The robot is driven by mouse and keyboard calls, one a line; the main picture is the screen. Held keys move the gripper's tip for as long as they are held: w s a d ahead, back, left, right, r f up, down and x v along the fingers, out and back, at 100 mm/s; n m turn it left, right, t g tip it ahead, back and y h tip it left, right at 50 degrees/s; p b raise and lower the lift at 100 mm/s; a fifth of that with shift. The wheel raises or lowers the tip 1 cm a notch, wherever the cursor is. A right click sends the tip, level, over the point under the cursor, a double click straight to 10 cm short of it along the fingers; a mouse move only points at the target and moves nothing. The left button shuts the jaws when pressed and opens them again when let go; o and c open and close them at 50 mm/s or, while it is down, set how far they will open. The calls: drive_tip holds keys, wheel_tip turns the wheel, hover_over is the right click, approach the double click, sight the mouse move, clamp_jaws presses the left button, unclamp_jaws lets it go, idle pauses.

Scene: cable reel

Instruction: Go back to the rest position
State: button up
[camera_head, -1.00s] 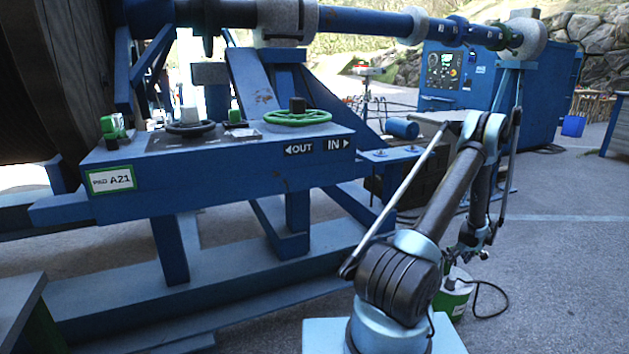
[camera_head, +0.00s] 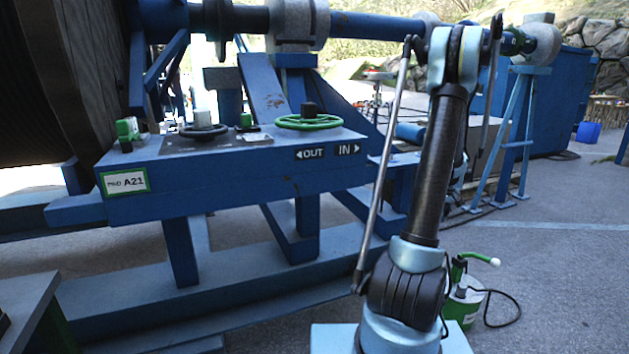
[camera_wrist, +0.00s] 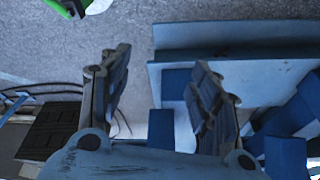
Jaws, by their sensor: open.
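My gripper (camera_wrist: 160,95) shows in the wrist view with its two fingers wide apart and nothing between them. Grey ground and a blue steel frame lie beyond the fingers. In the head view my arm stands almost upright at the right of the blue control stand, and my gripper cannot be made out there.
The blue control stand (camera_head: 235,178) carries a green handwheel (camera_head: 308,122), a black handwheel (camera_head: 204,132) and a label plate (camera_head: 124,182). A white and green pump canister (camera_head: 463,303) with a black hose stands right of my arm. Open ground (camera_head: 570,270) lies at the right.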

drive_tip(key=s+a+r, duration=0.6)
drive_tip(key=s+a, duration=0.2)
drive_tip(key=a, duration=0.2)
drive_tip(key=s+a+r, duration=0.7)
drive_tip(key=s+a, duration=0.1)
drive_tip(key=a, duration=0.2)
drive_tip(key=s+a+f, duration=0.1)
drive_tip(key=s+a, duration=0.2)
drive_tip(key=s, duration=0.4)
drive_tip(key=s+a+f, duration=0.2)
drive_tip(key=s+a, duration=0.1)
drive_tip(key=s, duration=0.5)
drive_tip(key=s+a+f+g, duration=0.1)
drive_tip(key=s+a+f, duration=0.1)
drive_tip(key=s, duration=0.5)
drive_tip(key=shift+s+a+f+m+h, duration=0.3)
drive_tip(key=shift+a+m+h, duration=0.1)
drive_tip(key=shift+a, duration=0.45)
